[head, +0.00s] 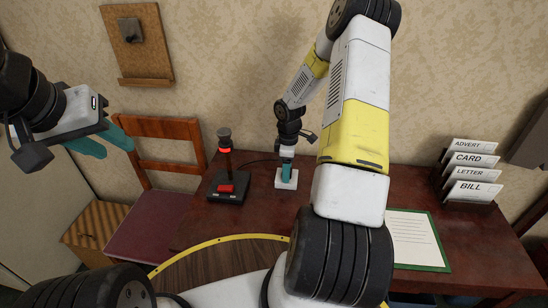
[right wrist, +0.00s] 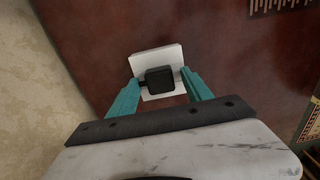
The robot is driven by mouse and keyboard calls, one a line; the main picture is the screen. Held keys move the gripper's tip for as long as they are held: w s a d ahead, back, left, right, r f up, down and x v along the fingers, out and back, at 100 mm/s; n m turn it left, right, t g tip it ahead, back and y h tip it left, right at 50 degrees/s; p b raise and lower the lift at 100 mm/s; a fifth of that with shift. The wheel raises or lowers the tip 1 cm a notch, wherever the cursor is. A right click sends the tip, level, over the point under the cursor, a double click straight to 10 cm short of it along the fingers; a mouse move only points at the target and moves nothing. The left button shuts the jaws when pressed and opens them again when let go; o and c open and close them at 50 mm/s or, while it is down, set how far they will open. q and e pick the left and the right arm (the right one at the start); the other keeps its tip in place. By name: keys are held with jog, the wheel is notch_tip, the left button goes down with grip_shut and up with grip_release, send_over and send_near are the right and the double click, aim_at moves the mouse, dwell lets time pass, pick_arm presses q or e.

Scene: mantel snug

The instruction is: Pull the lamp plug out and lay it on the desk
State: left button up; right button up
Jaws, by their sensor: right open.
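The black lamp plug (right wrist: 159,80) sits on a white socket block (right wrist: 147,60) in the right wrist view. The socket block (head: 287,184) also shows in the head view, on the desk near the wall; the plug is hidden there. My right gripper (right wrist: 160,82) is open, with one teal finger on each side of the plug; whether they touch it I cannot tell. My left gripper (head: 108,144) is raised at the left, open and empty.
The dark red desk (head: 460,240) has bare room right of the socket. A green-edged paper (head: 418,240) lies at the right, before a letter rack (head: 467,185). A wooden chair (head: 150,225) stands left of the desk. A thin cable runs from the lamp towards the socket.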

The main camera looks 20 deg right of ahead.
jog(key=shift+c, duration=0.2)
dwell(0.7)
grip_shut()
jog(key=shift+r, duration=0.1)
jog(key=shift+r, duration=2.9)
